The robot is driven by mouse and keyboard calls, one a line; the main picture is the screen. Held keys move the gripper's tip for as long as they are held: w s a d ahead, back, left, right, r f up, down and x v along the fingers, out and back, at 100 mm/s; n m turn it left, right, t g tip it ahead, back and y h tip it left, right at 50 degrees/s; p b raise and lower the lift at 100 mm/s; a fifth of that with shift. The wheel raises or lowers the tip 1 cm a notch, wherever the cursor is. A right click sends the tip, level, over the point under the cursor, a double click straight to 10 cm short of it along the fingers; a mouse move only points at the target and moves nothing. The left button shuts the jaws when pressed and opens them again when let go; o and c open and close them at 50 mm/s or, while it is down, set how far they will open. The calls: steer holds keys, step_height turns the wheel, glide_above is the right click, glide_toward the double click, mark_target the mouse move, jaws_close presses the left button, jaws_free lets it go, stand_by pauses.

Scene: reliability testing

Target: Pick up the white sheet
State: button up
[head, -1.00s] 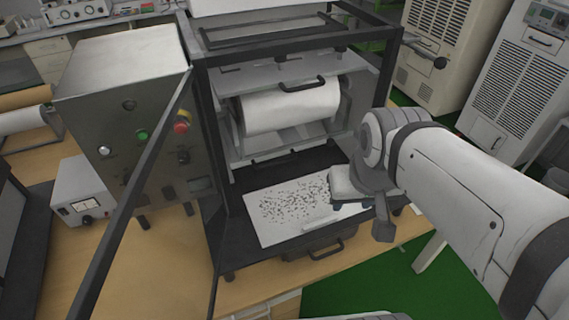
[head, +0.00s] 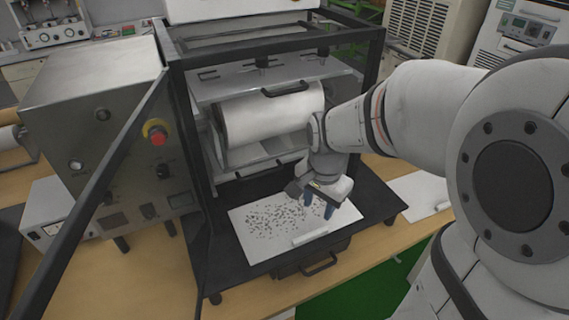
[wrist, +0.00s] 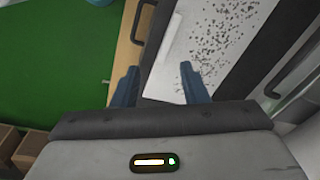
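A white sheet (head: 270,238) covered with dark specks lies flat on the black tray (head: 222,262) at the front of the machine. A small raised white strip (head: 310,237) is on its front part. The sheet also shows in the wrist view (wrist: 205,45). My gripper (head: 318,206) is above the right part of the sheet, fingers pointing down. In the wrist view my gripper (wrist: 159,72) is open, with nothing between its blue fingers. Its right finger is over the sheet, and its left finger is near the sheet's edge.
The machine's white roller (head: 265,115) and black frame stand behind the sheet. An open door frame (head: 95,200) and a control box (head: 95,120) are at left. Another plain white sheet (head: 420,192) lies on the wooden table at right. A dark handle (head: 320,265) sticks out below the tray.

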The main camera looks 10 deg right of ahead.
mark_target(310, 233)
steer(key=w+f+m, duration=0.1)
steer(key=f, duration=0.2)
steer(key=w+f+m+b, duration=0.1)
steer(key=f+m, duration=0.1)
steer(key=w+f+m+g, duration=0.1)
steer(key=w+f, duration=0.1)
steer(key=f, duration=0.1)
steer(key=shift+w+f+m+b, duration=0.1)
steer(key=shift+f+m+b, duration=0.2)
steer(key=shift+m+b, duration=0.1)
step_height(310, 233, down, 8)
steer(key=shift+w+d+r+p, duration=0.1)
steer(key=shift+w+r+p, duration=0.1)
steer(key=shift+p, duration=0.15)
jaws_close()
